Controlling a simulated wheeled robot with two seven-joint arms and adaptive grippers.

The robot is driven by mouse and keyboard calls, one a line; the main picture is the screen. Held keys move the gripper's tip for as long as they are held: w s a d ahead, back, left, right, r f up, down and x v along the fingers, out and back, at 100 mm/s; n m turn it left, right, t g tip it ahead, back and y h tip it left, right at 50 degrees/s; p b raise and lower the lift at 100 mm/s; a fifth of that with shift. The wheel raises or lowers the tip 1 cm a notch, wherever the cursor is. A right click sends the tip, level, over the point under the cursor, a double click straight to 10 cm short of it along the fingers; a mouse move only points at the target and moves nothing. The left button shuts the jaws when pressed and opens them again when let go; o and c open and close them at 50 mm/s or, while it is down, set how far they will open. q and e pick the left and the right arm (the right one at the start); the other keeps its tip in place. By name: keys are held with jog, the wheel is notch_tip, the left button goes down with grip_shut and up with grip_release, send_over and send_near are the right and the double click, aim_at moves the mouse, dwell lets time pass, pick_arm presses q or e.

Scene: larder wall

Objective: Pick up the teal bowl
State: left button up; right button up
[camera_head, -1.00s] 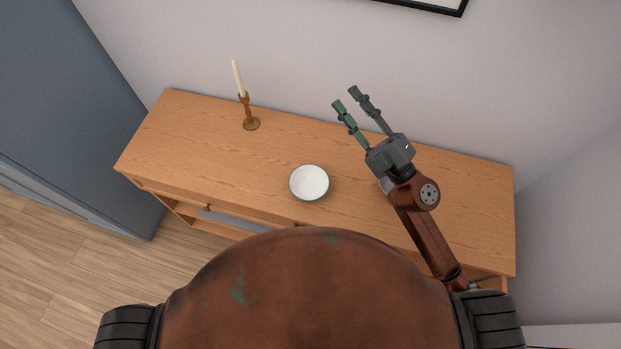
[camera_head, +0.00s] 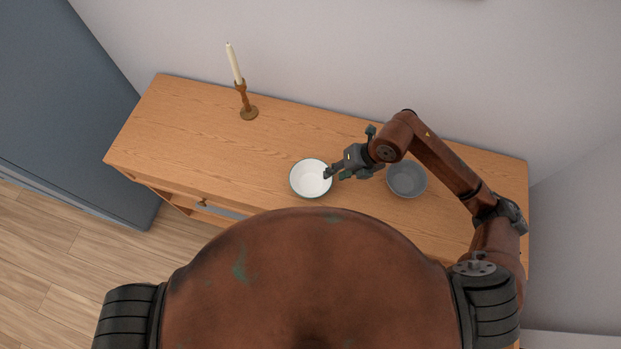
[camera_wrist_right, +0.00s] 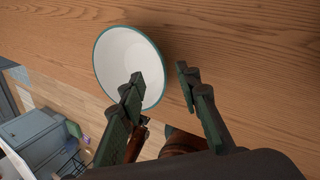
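The teal bowl (camera_head: 305,180), white inside with a teal rim, stands upright on the wooden sideboard, left of my right gripper (camera_head: 331,174). It also shows in the right wrist view (camera_wrist_right: 113,52). There my right gripper (camera_wrist_right: 160,76) is open and empty. One finger overlaps the bowl's white inside and the other is outside the rim, so the near rim lies between them in the picture. I cannot tell whether a finger touches the bowl or how far down the fingers reach. My left gripper is not in view.
A grey bowl (camera_head: 407,180) stands on the sideboard (camera_head: 200,130) to the right, close to my right arm. A candle in a brown holder (camera_head: 245,103) stands at the back left. The wall rises behind.

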aim_at(311, 181)
jog(key=shift+p+x, duration=0.4)
jog(key=shift+x, duration=2.35)
jog(key=shift+w, duration=0.1)
jog(key=shift+c, duration=0.7)
grip_shut()
